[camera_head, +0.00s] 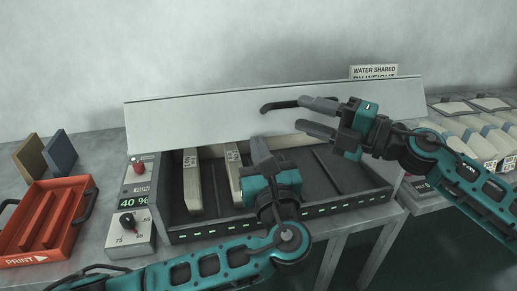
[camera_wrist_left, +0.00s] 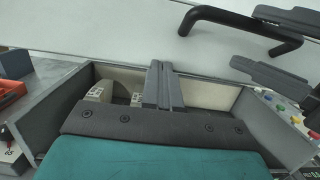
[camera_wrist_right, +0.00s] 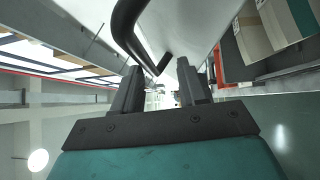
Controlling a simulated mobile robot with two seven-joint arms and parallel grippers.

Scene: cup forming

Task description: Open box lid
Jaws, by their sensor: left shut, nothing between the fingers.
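The box lid is a long pale panel (camera_head: 200,120) with a black bar handle (camera_head: 280,105). It stands raised and tilted along the back of the dark box (camera_head: 180,236), whose inside shows below it. My right gripper (camera_head: 318,116) is open at the handle's right end. In the left wrist view, the handle (camera_wrist_left: 240,27) has its end between the two right fingers. In the right wrist view, the handle (camera_wrist_right: 125,30) curves in close to the fingertips; I cannot tell whether they touch. My left gripper (camera_head: 258,150) is shut and empty over the box, below the lid.
Pale stacks (camera_head: 192,182) stand inside the box. A control panel with a dial (camera_head: 128,221) and a red button adjoins its left side. A red tray (camera_head: 50,220) and two upright blocks (camera_head: 60,152) are at the left. More pale stacks (camera_head: 470,125) are at the right.

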